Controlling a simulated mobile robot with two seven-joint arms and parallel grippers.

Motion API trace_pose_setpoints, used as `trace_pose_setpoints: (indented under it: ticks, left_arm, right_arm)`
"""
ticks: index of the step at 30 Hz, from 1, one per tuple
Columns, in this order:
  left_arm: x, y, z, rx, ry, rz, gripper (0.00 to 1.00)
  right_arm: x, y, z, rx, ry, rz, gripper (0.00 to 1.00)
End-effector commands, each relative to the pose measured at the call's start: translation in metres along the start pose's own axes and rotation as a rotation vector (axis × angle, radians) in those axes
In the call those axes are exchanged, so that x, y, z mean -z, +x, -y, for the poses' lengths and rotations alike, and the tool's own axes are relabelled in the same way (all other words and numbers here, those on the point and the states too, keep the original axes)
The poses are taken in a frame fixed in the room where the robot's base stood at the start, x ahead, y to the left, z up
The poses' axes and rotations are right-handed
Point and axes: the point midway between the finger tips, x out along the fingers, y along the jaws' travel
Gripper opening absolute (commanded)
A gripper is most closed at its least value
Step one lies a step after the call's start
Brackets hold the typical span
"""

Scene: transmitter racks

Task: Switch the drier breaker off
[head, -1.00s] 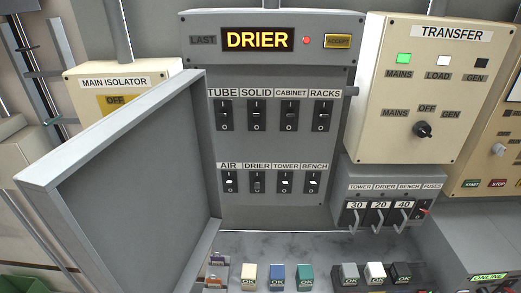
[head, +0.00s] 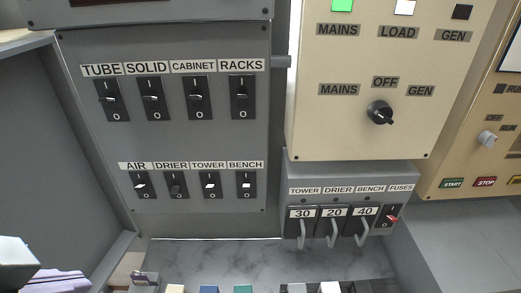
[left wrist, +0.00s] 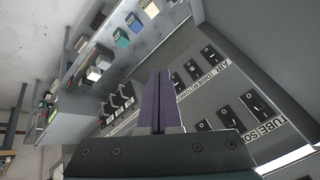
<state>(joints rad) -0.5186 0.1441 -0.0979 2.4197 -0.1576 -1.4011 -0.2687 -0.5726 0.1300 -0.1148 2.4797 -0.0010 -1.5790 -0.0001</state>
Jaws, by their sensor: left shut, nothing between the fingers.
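The drier breaker (head: 176,185) is a black rocker switch in the lower row of the grey panel (head: 160,140), under the DRIER label. Its lever looks dark, while the AIR, TOWER and BENCH switches show white. I cannot tell its exact position. My left gripper (head: 70,281) shows at the bottom left corner of the head view, apart from the panel and below left of the breaker. Its purple fingers (left wrist: 158,100) are shut and empty in the left wrist view. There, the drier breaker (left wrist: 191,68) shows beyond the fingers. My right gripper is not in view.
The grey open door (head: 50,140) stands left of the panel. The AIR (head: 142,185) and TOWER (head: 209,185) switches flank the breaker closely. Right are a fuse box (head: 350,175) with levers and the cream transfer box (head: 350,130). A counter (head: 260,258) with coloured blocks lies below.

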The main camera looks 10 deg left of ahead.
Motion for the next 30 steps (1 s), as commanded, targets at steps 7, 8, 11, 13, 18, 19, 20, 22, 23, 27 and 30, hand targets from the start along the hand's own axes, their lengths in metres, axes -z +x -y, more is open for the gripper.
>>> trace_pose_setpoints:
  ticks: [7,8,11,13,18,19,20,22,23,27,30]
  left_arm:
    - [-0.010,0.095,0.019,0.232,0.295,-0.084,0.00]
    - [-0.010,0.103,0.022,0.264,0.334,-0.090,0.00]
    - [-0.010,0.131,0.032,0.368,0.467,-0.105,0.00]
    - [-0.010,0.149,0.037,0.440,0.560,-0.109,0.00]
    - [-0.009,0.190,0.049,0.621,0.794,-0.098,0.00]
    - [-0.009,0.197,0.050,0.653,0.835,-0.093,0.00]
    - [-0.009,0.203,0.051,0.685,0.877,-0.085,0.00]
    - [-0.009,0.217,0.054,0.759,0.972,-0.068,0.00]
    - [-0.009,0.224,0.055,0.791,1.014,-0.058,0.00]
    - [-0.008,0.251,0.056,0.934,1.205,-0.002,0.00]
    - [-0.008,0.270,0.054,1.036,1.341,0.050,0.00]
  right_arm:
    - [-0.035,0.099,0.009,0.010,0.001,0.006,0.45]
    - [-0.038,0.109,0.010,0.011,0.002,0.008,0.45]
    - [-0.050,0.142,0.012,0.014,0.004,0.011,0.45]
    - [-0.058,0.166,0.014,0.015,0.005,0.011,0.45]
    - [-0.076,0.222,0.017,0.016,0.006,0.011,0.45]
    - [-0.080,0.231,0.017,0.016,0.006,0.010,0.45]
    - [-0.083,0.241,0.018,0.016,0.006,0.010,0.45]
    - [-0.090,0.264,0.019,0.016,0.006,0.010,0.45]
    - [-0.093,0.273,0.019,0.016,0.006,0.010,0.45]
    - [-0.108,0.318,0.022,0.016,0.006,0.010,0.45]
    - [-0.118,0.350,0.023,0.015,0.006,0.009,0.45]
